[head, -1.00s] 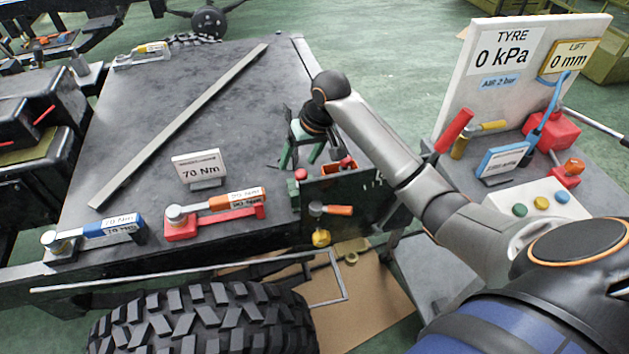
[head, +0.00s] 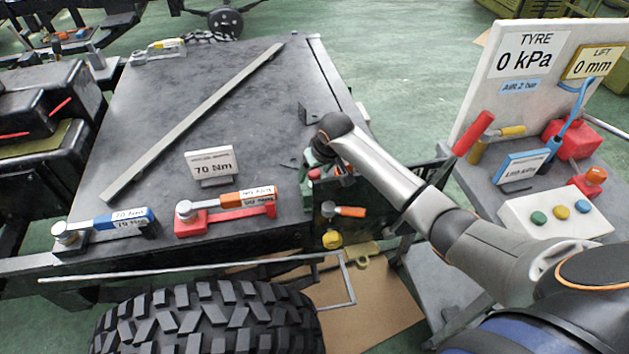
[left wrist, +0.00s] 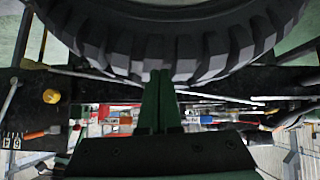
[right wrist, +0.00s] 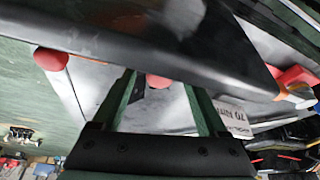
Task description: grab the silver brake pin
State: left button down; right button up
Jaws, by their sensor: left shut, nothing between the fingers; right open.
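I cannot make out a silver brake pin for certain in any view. My right gripper (head: 318,178) is low at the dark box on the frame's right front corner, partly hidden by its own wrist. In the right wrist view its green fingers (right wrist: 160,100) are open, with a red knob (right wrist: 158,80) showing between them beneath a dark panel edge. I cannot tell whether they touch it. Another red knob (right wrist: 50,58) shows at the left. My left gripper is outside the head view; in the left wrist view its green fingers (left wrist: 160,100) are shut and empty, below the tyre.
An orange-handled valve (head: 348,211) and yellow knob (head: 332,240) sit on the front face. A tyre (head: 205,320) is in front; a button box (head: 557,212) stands right.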

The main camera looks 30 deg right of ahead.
jog(key=shift+x, duration=1.3)
jog(key=shift+c, duration=0.3)
grip_shut()
